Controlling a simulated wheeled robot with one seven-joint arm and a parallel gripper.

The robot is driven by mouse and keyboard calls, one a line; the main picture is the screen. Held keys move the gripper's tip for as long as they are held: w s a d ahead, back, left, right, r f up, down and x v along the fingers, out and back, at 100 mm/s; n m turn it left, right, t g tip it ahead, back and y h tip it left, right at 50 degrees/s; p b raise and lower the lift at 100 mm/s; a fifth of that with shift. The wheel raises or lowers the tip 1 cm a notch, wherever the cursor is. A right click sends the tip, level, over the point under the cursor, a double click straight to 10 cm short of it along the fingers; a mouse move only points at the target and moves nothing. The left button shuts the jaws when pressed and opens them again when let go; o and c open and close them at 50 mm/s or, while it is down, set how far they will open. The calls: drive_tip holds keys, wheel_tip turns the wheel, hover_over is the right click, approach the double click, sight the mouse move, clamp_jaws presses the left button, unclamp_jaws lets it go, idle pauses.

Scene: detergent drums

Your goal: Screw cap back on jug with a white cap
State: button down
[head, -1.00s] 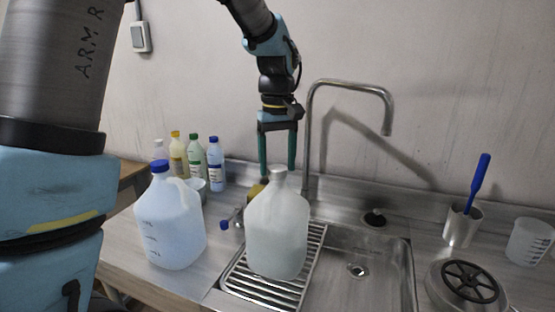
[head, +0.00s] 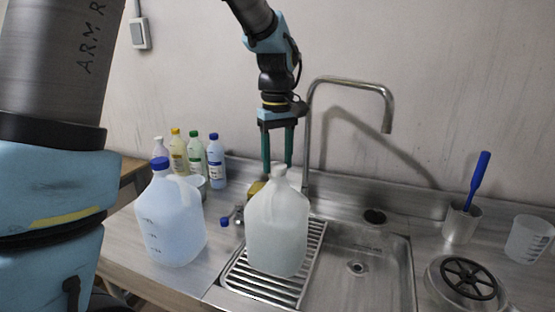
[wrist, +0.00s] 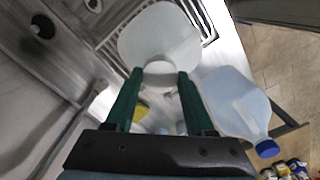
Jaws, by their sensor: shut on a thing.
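The translucent white jug (head: 277,230) stands upright on the ribbed drain rack beside the sink. Its white cap (head: 279,170) is at the top of the neck. My gripper (head: 278,168) points straight down from above, with its two green fingers at the cap. In the wrist view the fingertips (wrist: 161,74) sit on either side of the white cap (wrist: 160,68), shut on it, with the jug body (wrist: 158,35) beyond. The thread and the seat of the cap on the neck are hidden, so I cannot tell how tight it is.
A bluish jug with a blue cap (head: 172,220) stands close on the left. Several small bottles (head: 197,158) stand behind it. The tall faucet (head: 309,130) rises just right of my gripper. The sink basin (head: 345,285) is empty. A brush holder (head: 461,222) stands at right.

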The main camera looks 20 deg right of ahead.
idle(0.4)
drive_tip(key=m+p, duration=0.1)
drive_tip(key=m, duration=0.2)
drive_tip(key=shift+m, duration=0.3)
drive_tip(key=shift+f+m, duration=0.15)
drive_tip(key=shift+m, duration=0.85)
drive_tip(key=m+p, duration=0.1)
drive_tip(key=m, duration=0.4)
drive_tip(key=shift+m, duration=0.4)
